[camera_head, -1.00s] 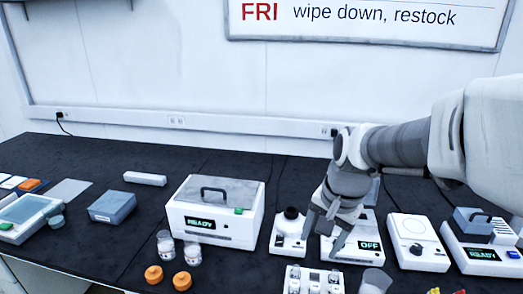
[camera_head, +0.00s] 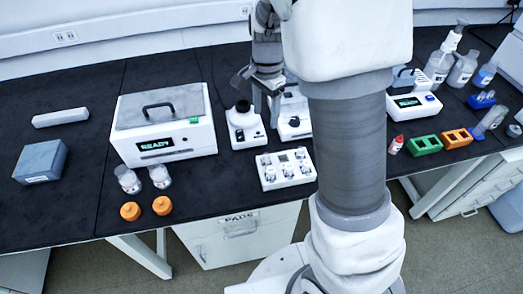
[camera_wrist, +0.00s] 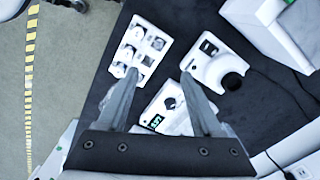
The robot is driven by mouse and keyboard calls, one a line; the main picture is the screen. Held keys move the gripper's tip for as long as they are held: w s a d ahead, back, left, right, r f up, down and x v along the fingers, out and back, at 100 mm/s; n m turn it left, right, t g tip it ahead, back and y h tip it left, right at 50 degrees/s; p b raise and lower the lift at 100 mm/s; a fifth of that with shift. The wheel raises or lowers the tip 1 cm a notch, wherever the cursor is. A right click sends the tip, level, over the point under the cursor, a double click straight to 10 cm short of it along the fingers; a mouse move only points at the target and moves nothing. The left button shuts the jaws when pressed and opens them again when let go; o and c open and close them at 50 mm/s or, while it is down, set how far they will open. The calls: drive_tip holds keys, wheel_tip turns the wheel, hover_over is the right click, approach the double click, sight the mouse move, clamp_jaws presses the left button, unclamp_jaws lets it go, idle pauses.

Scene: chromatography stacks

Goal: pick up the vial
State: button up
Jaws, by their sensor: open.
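A white block (camera_head: 307,177) near the bench's front edge holds several small clear vials (camera_head: 268,179); I cannot tell which vial is meant. In the wrist view the block (camera_wrist: 157,29) lies at upper left, past the left fingertip. Two clear jars with white contents, one on the left (camera_head: 128,179) and one on the right (camera_head: 160,176), stand in front of the READY box. My gripper (camera_wrist: 162,70) is open and empty, its fingers pointing down above the bench. In the head view my gripper (camera_head: 265,108) is behind the block, and my arm hides part of the bench.
The white READY box (camera_head: 165,125) stands left of a small device with a black round top (camera_head: 243,115). Two orange caps (camera_head: 146,209) lie near the front edge. Green and orange racks (camera_head: 424,145) stand to the right. The bench at the left front is mostly clear.

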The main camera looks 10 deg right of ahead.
drive_tip(key=b, duration=0.2)
hover_over(266, 155)
wheel_tip(266, 155, down, 12)
drive_tip(key=shift+a+f, duration=0.15)
drive_tip(key=shift+f, duration=0.05)
drive_tip(key=shift+d+f+b, duration=0.2)
drive_tip(key=shift+f+b, duration=0.25)
drive_tip(key=shift+f, duration=2.2)
drive_tip(key=shift+c, duration=0.2)
clamp_jaws()
